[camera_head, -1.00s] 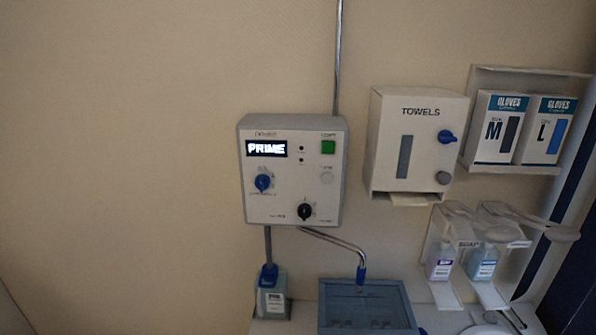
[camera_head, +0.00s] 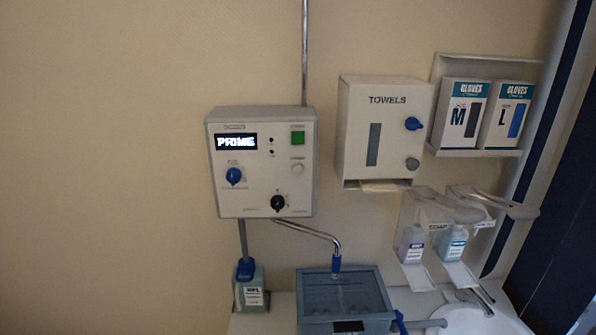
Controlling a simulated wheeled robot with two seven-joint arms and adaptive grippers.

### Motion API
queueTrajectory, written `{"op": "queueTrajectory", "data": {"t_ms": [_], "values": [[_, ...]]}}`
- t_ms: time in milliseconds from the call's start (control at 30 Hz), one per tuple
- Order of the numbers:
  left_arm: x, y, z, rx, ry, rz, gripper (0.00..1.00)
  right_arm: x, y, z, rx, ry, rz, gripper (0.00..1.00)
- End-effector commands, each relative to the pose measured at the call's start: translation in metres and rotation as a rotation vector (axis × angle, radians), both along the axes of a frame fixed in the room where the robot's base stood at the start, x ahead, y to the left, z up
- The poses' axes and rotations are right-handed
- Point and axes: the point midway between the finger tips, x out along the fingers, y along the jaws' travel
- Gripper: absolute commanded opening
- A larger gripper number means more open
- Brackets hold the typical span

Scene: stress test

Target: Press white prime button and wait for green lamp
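A grey wall-mounted control box (camera_head: 263,163) hangs left of centre in the head view. Its display (camera_head: 235,142) reads PRIME. Two small dark dots, perhaps lamps (camera_head: 271,146), sit beside the display; neither shows green. A blue knob (camera_head: 233,176) is at lower left and a black knob (camera_head: 278,203) at lower right. Neither of my grippers is in view.
A towel dispenser (camera_head: 350,130), glove boxes (camera_head: 463,115) and soap bottles (camera_head: 452,243) are on the wall to the right. The wall at left is bare.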

Motion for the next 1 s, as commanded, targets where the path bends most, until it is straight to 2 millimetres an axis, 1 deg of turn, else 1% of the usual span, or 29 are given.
{"op": "queueTrajectory", "data": {"t_ms": [33, 67, 1000], "values": [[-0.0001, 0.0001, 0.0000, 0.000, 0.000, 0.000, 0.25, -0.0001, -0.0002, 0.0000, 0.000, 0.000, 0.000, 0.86], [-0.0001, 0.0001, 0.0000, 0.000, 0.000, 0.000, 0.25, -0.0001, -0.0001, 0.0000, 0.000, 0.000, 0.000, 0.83], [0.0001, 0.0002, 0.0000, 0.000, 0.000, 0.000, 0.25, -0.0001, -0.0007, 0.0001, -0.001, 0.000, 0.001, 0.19]]}}
